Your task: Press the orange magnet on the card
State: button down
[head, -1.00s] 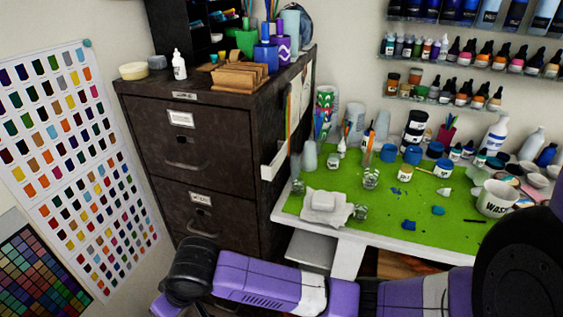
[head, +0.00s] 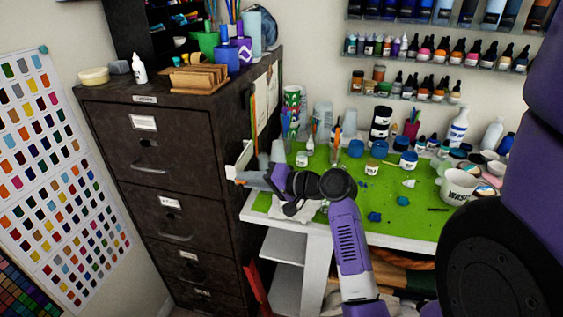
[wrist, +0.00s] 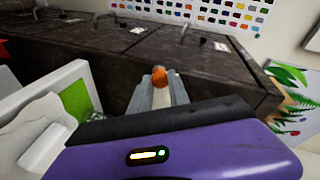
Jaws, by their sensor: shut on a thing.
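The orange magnet (wrist: 159,76) is between the fingertips of my gripper (wrist: 158,88) in the wrist view. The gripper is shut on it. In the head view, my gripper (head: 243,179) points left, in front of the dark cabinet's side near the table's left corner. The magnet is only a small orange spot there. Sheets (head: 265,105) hang on the cabinet's side, above the gripper and seen at a steep angle. A sheet with green leaves (wrist: 291,100) shows at the right of the wrist view, apart from the magnet. I cannot tell which sheet is the card.
The dark cabinet (head: 150,190) stands left of the white table with its green mat (head: 400,215). A white holder (head: 243,156) on the cabinet's side is close to my gripper. Cups, bottles and jars crowd the table's back. A colour chart (head: 55,180) hangs at left.

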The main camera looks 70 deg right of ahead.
jog(key=s+d+r+m+t+h, duration=0.4)
jog(key=s+d, duration=0.2)
jog(key=s, duration=0.1)
jog(key=w, duration=0.6)
jog(key=shift+a+f+p, duration=0.2)
jog(key=shift+f+p, duration=0.05)
jog(key=shift+p, duration=0.2)
jog(key=shift+w+a, duration=0.15)
jog(key=shift+w, duration=1.45)
dwell(0.7)
dwell(0.5)
jog(key=c, duration=1.2)
grip_release()
jog(key=shift+o, duration=0.2)
jog(key=shift+f+g, duration=0.1)
jog(key=shift+g, duration=0.2)
